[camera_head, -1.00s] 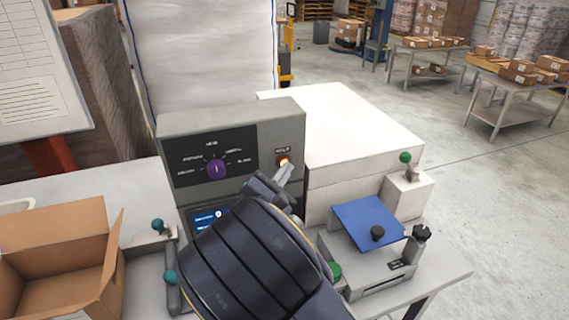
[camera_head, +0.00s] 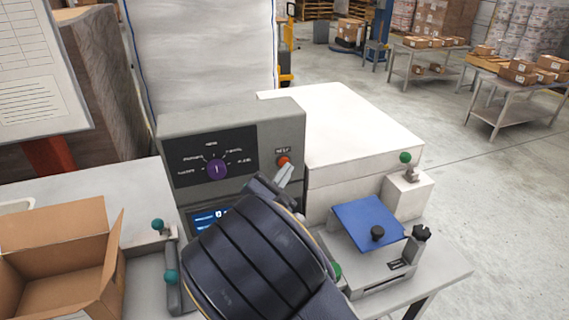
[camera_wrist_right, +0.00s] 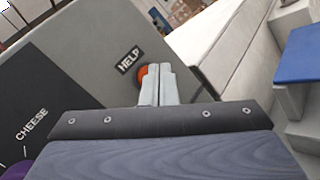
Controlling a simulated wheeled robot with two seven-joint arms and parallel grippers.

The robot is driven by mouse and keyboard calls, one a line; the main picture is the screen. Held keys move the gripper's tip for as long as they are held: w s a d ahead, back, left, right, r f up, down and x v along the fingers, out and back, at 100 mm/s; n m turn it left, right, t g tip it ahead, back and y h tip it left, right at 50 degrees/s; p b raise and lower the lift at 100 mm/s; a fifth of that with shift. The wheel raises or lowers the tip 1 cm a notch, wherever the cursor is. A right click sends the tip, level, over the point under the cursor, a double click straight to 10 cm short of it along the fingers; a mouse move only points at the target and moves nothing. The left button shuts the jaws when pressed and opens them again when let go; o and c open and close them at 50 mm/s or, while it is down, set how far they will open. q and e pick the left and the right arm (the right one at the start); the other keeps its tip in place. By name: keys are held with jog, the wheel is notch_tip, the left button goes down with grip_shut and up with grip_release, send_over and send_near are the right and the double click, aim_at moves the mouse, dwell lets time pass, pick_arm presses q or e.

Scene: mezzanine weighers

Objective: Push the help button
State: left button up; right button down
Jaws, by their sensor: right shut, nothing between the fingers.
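The help button (camera_head: 283,160) is a small red-orange round button under a HELP label, at the right of the grey control panel (camera_head: 285,128). In the right wrist view the button (camera_wrist_right: 142,74) shows partly behind the left edge of my fingers. My right gripper (camera_head: 286,171) is shut and empty, its pale fingertips just below and right of the button in the head view. In the right wrist view the right gripper (camera_wrist_right: 158,72) points at the panel face. I cannot tell whether the fingertips touch the button. My left gripper is out of view.
A purple knob (camera_head: 217,169) and a lit blue screen (camera_head: 207,221) are on the panel. A blue plate (camera_head: 366,222) and green-topped levers stand to the right. An open cardboard box (camera_head: 60,238) sits at the left. A white block (camera_head: 350,130) is behind right.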

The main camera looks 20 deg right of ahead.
jog(key=s, duration=0.6)
jog(key=shift+a+p, duration=0.15)
jog(key=shift+p, duration=0.3)
jog(key=shift+a, duration=0.1)
